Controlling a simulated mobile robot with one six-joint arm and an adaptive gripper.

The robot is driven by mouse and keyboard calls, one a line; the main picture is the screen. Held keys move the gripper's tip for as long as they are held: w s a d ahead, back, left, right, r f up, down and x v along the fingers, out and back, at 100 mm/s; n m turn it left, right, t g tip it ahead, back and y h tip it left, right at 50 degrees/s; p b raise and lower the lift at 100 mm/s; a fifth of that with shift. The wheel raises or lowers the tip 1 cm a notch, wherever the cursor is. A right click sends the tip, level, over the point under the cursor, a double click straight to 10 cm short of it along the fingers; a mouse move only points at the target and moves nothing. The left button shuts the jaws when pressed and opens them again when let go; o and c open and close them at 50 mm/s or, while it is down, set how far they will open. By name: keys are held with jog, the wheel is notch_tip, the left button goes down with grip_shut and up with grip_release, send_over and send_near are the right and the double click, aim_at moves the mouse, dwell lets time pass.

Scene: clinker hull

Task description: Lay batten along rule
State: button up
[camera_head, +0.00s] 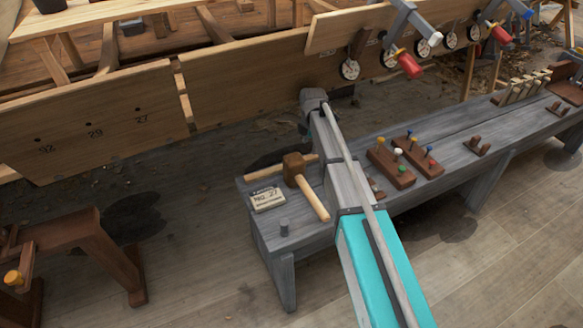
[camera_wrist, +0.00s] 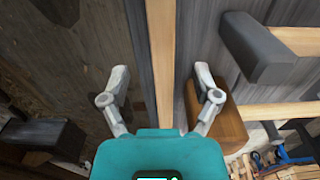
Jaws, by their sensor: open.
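A pale wooden strip that looks like the batten (camera_head: 262,174) lies along the back left end of the grey bench in the head view. In the wrist view, a pale wooden strip (camera_wrist: 161,60) runs between my open fingertips (camera_wrist: 161,75), with a gap on both sides. My gripper (camera_head: 312,98) shows only partly in the head view, at the far end of my arm. I cannot tell its height above the strip. I cannot make out a rule in either view.
Peg blocks (camera_head: 390,168) stand farther right. The planked hull (camera_head: 240,75) with clamps (camera_head: 408,62) is behind. In the wrist view, the brown mallet head (camera_wrist: 218,122) is close beside the right finger.

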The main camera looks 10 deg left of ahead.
aim_at(310, 156)
jog(key=shift+f, duration=0.1)
dwell(0.3)
jog(key=shift+d+f+b, duration=0.2)
jog(key=shift+f+b, duration=2.35)
grip_shut()
